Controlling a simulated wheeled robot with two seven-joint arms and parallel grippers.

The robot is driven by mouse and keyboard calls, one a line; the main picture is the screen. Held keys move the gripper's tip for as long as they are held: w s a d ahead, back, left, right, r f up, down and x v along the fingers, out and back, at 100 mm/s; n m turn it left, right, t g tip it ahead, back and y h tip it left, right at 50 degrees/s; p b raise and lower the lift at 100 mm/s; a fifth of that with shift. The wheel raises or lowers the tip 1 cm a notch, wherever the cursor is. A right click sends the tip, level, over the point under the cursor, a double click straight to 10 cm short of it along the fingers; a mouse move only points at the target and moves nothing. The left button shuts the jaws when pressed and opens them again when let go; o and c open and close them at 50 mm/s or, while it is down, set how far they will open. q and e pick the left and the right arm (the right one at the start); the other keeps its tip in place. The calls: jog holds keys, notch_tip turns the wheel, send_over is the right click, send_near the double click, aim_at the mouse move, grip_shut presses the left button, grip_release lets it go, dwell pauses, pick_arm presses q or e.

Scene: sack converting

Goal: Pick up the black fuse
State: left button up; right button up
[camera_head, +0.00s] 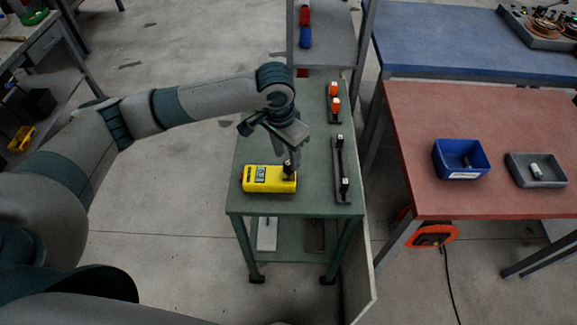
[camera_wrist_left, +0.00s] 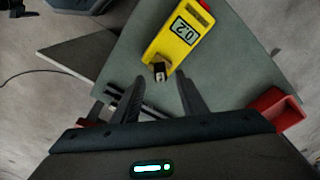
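A black fuse (camera_head: 287,169) with a pale end stands at the right end of the yellow meter (camera_head: 262,179) on the green table. My left gripper (camera_head: 286,160) points down over that end. In the left wrist view its two fingers (camera_wrist_left: 160,80) are apart, one on each side of the fuse, with gaps visible. My right gripper is in neither view.
A dark rail (camera_head: 339,165) with black pieces lies along the table's right side. Orange pieces (camera_head: 335,104) stand behind it. A blue bin (camera_head: 438,160) and a grey tray (camera_head: 515,172) sit on the red table at right. The green tabletop in front of the meter is clear.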

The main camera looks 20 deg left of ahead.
aim_at(288, 162)
pick_arm(q)
jog(key=f+p, duration=0.1)
jog(key=f, duration=0.2)
jog(key=shift+w+f+p, duration=0.2)
jog(key=shift+f+p, duration=0.2)
jog(key=shift+w+d+f, duration=0.1)
jog(key=shift+f, duration=0.45)
grip_shut()
